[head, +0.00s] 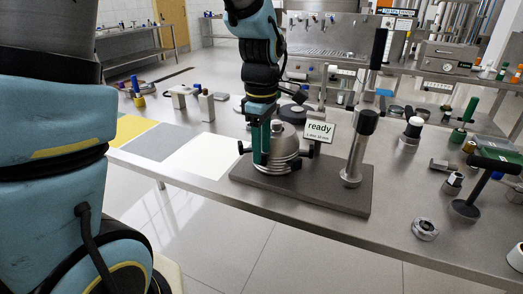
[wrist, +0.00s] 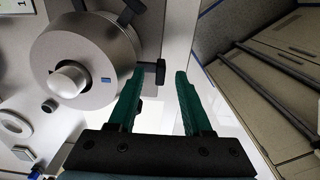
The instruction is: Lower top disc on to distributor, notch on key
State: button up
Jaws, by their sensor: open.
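A round metal separator assembly (head: 285,147) with stacked rims stands on a dark base plate (head: 335,193). In the wrist view, its round metal top (wrist: 108,58) carries a pale dome (wrist: 68,79) in a dark ring, and a small blue mark (wrist: 106,80) to the dome's right. I cannot tell the top disc, distributor, notch and key apart. My gripper (head: 262,158) points down at the assembly's near left side. In the wrist view, my gripper (wrist: 158,76) has its green fingers apart, empty, right of the assembly. Contact with it cannot be told.
A "ready" sign (head: 318,131) stands behind the assembly. A metal post with a black top (head: 359,148) rises right of it. Tools and fittings, including a metal ring (head: 425,229), lie to the right. Yellow, grey and white mats (head: 203,156) lie at left.

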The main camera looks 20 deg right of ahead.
notch_tip(320, 180, up, 10)
jog(key=b, duration=0.1)
dwell(0.5)
jog(key=a+f+m, duration=0.5)
jog(key=a+f, duration=0.1)
jog(key=a, duration=0.6)
jog(key=w+a+f+m+t, duration=0.1)
jog(key=a+f+m, duration=0.4)
jog(key=a, duration=0.8)
jog(key=shift+a+f+m+t, duration=0.2)
jog(key=shift+f+m+t, duration=0.1)
jog(key=shift+f, duration=0.1)
